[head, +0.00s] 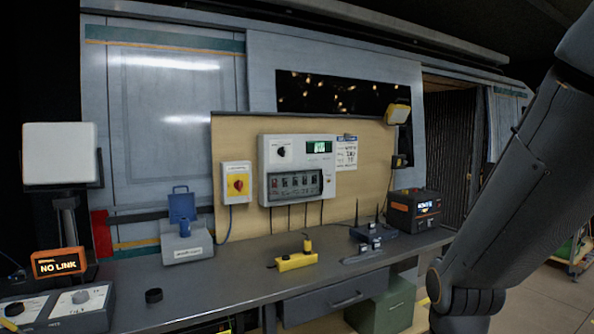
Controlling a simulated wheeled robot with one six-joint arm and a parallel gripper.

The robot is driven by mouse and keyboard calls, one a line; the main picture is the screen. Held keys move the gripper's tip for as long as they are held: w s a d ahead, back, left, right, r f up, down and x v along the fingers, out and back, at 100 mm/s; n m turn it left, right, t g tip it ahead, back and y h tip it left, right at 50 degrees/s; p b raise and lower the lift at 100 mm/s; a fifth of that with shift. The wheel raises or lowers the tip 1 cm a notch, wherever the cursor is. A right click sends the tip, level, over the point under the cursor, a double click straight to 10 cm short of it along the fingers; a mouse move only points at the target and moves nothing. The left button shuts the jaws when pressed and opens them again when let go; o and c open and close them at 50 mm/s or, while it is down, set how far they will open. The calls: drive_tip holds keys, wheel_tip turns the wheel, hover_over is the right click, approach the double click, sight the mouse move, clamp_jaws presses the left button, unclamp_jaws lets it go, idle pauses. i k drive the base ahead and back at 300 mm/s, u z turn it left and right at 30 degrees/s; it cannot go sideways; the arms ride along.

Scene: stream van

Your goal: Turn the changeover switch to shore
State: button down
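A white wall panel (311,168) is mounted on the plywood board above the bench. It carries a black rotary knob (281,151) at its upper left, a green-lit display (319,147) and a row of breakers (295,185). A separate white box with a red knob on a yellow plate (238,184) hangs to its left. The labels are too small to read, so I cannot tell which knob is the changeover switch or where it points. My arm fills the right side; my gripper is out of view.
On the bench stand a blue-lidded grey inlet box (186,243), a yellow power strip (296,260), a router (372,232) and a black-orange power unit (413,209). An orange "NO LINK" display (59,263) and a black puck (153,295) are at left. The front-middle bench is mostly clear.

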sight(281, 151)
drive_tip(key=z, duration=0.4)
drive_tip(key=i, duration=1.4)
drive_tip(key=u, duration=0.75)
drive_tip(key=i, duration=0.8)
drive_tip(key=u, duration=0.7)
